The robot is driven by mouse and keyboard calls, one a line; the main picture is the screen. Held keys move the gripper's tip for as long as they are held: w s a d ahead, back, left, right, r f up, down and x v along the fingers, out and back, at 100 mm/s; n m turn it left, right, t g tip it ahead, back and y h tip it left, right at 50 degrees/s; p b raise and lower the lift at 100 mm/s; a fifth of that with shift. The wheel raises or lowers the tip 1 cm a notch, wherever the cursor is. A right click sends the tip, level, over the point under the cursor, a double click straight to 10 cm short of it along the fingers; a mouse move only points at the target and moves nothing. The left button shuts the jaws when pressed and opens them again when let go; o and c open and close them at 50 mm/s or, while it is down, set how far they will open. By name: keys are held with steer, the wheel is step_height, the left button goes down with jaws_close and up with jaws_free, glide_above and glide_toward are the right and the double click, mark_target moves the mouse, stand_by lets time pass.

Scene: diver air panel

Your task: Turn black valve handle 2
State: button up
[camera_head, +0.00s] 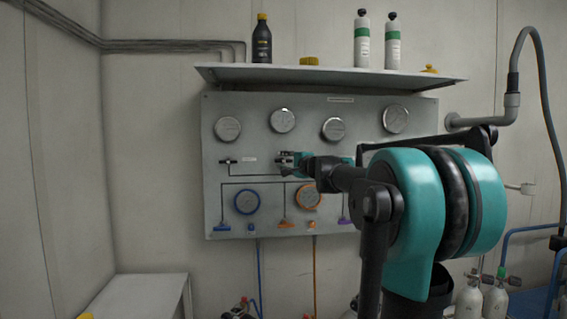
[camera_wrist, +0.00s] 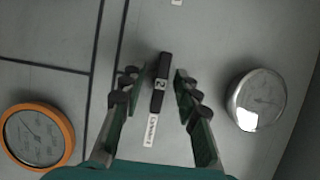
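Black valve handle 2 (camera_wrist: 160,84) is a narrow black bar with a "2" on its middle, standing nearly upright in the wrist view. My gripper (camera_wrist: 159,82) is open, with one dark finger on each side of the handle. Gaps show on both sides, so neither finger touches it. How far the fingertips are from the panel face is hard to tell. In the head view my gripper (camera_head: 284,159) is at the middle of the grey panel (camera_head: 385,130), and the handle is mostly hidden by it.
A silver gauge (camera_wrist: 257,100) and an orange-rimmed gauge (camera_wrist: 37,136) flank the handle in the wrist view. Another black handle (camera_head: 228,161) sits to the left on the panel. A shelf (camera_head: 330,77) with bottles overhangs the panel. A white bench (camera_head: 140,295) stands lower left.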

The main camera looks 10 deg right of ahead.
steer(key=shift+w+a, duration=0.1)
steer(key=shift+w, duration=0.1)
jaws_close()
